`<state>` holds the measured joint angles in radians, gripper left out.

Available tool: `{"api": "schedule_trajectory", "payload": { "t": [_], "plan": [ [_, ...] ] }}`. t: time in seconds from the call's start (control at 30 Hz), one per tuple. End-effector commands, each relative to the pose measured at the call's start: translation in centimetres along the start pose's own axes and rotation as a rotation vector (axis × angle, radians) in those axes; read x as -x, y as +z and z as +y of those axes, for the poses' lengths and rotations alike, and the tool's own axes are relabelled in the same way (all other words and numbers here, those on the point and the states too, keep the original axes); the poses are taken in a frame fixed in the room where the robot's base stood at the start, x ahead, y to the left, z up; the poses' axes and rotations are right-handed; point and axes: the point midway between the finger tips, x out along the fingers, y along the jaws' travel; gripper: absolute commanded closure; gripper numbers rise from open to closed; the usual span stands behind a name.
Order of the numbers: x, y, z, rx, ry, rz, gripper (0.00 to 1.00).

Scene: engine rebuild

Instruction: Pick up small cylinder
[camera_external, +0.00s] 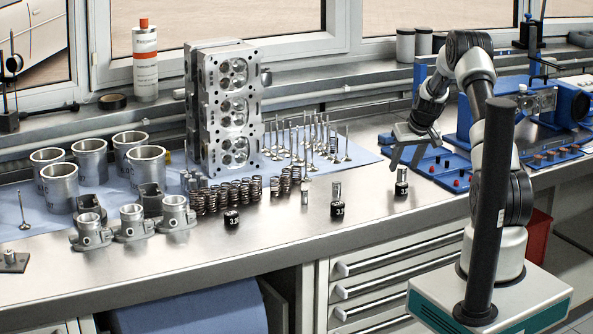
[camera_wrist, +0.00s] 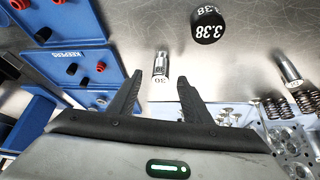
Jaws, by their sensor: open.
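A small silver cylinder (camera_external: 402,174) stands on the steel bench, just behind a black numbered cylinder (camera_external: 402,189). My gripper (camera_external: 413,160) is open and empty above and behind them. In the wrist view a small silver cylinder (camera_wrist: 161,62), with a number at its lower end, lies in line with the gap between my two fingertips (camera_wrist: 159,79); the fingers appear apart from it. Beyond it is the black cylinder marked 3.38 (camera_wrist: 208,27). Another silver cylinder (camera_external: 337,189) stands behind a black numbered piece (camera_external: 337,209) to the left.
Blue trays (camera_external: 432,167) lie right of the cylinders. Upright valves (camera_external: 325,140), springs (camera_external: 240,192) and a tall cylinder head (camera_external: 228,105) stand to the left. Another small silver cylinder (camera_external: 305,194) is near the springs. The front of the bench has bare steel.

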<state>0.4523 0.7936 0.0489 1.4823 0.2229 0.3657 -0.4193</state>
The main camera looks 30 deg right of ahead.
Motion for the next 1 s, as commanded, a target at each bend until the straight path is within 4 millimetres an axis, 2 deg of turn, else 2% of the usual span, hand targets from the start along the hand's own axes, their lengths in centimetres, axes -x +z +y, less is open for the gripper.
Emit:
{"api": "schedule_trajectory", "payload": {
  "t": [0.1, 0.2, 0.47, 0.57, 0.73, 0.77, 1.0],
  "plan": [
    [-1.9, -0.1, -0.1, -0.001, 0.0, -0.003, 0.55],
    [-2.8, -0.2, -0.1, -0.001, 0.0, -0.001, 0.55],
    [-3.2, -0.2, -0.1, -0.001, 0.0, 0.0, 0.55],
    [-3.2, -0.2, -0.1, -0.001, 0.0, 0.0, 0.69],
    [-3.1, -0.2, -0.1, -0.001, 0.0, 0.0, 0.97],
    [-3.1, -0.2, -0.1, -0.001, 0.0, 0.0, 1.0],
    [-3.0, -0.4, -0.1, -0.001, 0.001, 0.002, 1.0]
  ]
}}
